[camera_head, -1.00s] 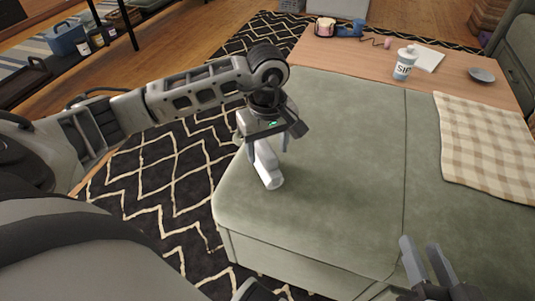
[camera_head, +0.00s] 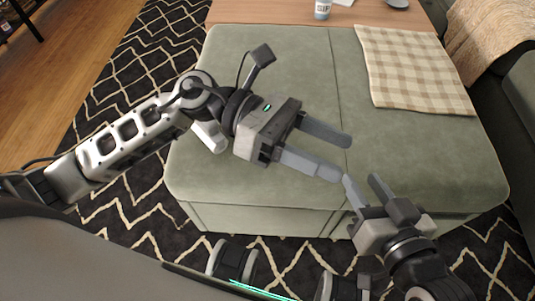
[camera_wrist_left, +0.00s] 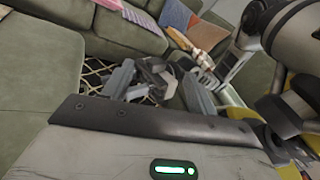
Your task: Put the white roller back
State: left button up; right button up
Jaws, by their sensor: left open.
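The white roller (camera_head: 209,137) shows as a short white cylinder at the left side of the green ottoman (camera_head: 215,178), partly hidden behind my left arm. My left gripper (camera_head: 331,156) is open and empty, above the ottoman, to the right of the roller and apart from it, its fingers pointing right. Its two fingers also show in the left wrist view (camera_wrist_left: 158,82), with grey parts beyond them that I cannot name surely. My right gripper (camera_head: 368,184) is at the ottoman's front edge, fingers apart with nothing between them, close to my left fingertips.
A checkered cloth (camera_head: 415,72) lies on the ottoman's right part. A wooden surface (camera_head: 270,13) behind holds a labelled bottle (camera_head: 322,10) and a dish (camera_head: 397,3). A patterned rug (camera_head: 110,115) surrounds the ottoman. The ottoman's back left part is clear.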

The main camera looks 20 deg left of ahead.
pick_arm(q)
notch_tip(320, 180, up, 5)
jog(key=w+n+t+h, duration=0.1)
jog(key=n+t+h, duration=0.45)
jog(key=n, duration=0.35)
jog(key=w+a+f+n+t+y, duration=0.1)
jog(key=w+a+n+t+y, duration=0.25)
jog(key=n+t, duration=0.6)
jog(key=w+a+f+n+t+y, duration=0.15)
jog(key=n+t+y, duration=0.35)
jog(key=n, duration=1)
jog(key=s+a+f+n+g+y, duration=0.1)
jog(key=s+f+n+g+y, duration=0.1)
jog(key=f+n, duration=0.4)
jog(key=s+a+f+n+g+y, duration=0.2)
jog(key=f+n+y, duration=0.3)
jog(key=n, duration=0.4)
jog(key=shift+f, duration=0.7)
jog(key=shift+s, duration=0.1)
